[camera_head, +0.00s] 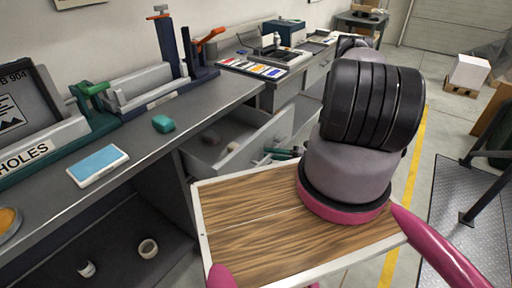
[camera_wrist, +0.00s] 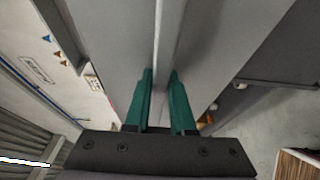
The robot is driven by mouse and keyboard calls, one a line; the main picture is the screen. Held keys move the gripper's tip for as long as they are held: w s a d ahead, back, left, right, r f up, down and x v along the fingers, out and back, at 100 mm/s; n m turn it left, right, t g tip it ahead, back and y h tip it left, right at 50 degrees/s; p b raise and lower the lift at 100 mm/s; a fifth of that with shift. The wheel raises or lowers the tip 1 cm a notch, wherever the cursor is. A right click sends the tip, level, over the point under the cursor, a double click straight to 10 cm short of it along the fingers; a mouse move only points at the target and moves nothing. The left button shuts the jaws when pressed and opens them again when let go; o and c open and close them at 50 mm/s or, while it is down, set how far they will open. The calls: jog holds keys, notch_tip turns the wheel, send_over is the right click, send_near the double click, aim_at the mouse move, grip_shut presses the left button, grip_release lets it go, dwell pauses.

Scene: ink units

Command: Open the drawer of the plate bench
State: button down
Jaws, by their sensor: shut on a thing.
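The drawer (camera_head: 262,141) of the grey bench (camera_head: 222,98) stands pulled out, and I can see into it. A brownish thing and a pale thing lie inside. My gripper's teal fingers (camera_head: 284,153) are at the drawer's front in the head view. In the wrist view my gripper (camera_wrist: 164,82) is shut on a long grey bar, the drawer handle (camera_wrist: 168,40), with one finger on each side. In the head view my own arm hides part of the room beyond, and the handle is hard to make out.
On the bench lie a teal block (camera_head: 163,123), a light-blue pad (camera_head: 97,165) and a punch frame with teal parts (camera_head: 140,84). A second bench with colour strips (camera_head: 255,69) stands beyond.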

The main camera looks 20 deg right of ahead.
jog(key=s+d, duration=0.4)
jog(key=s, duration=0.1)
jog(key=shift+s, duration=0.2)
jog(key=c, duration=0.8)
grip_release()
jog(key=shift+o, duration=0.2)
jog(key=v, duration=1)
jog(key=shift+d, duration=0.35)
jog(key=shift+s, duration=0.15)
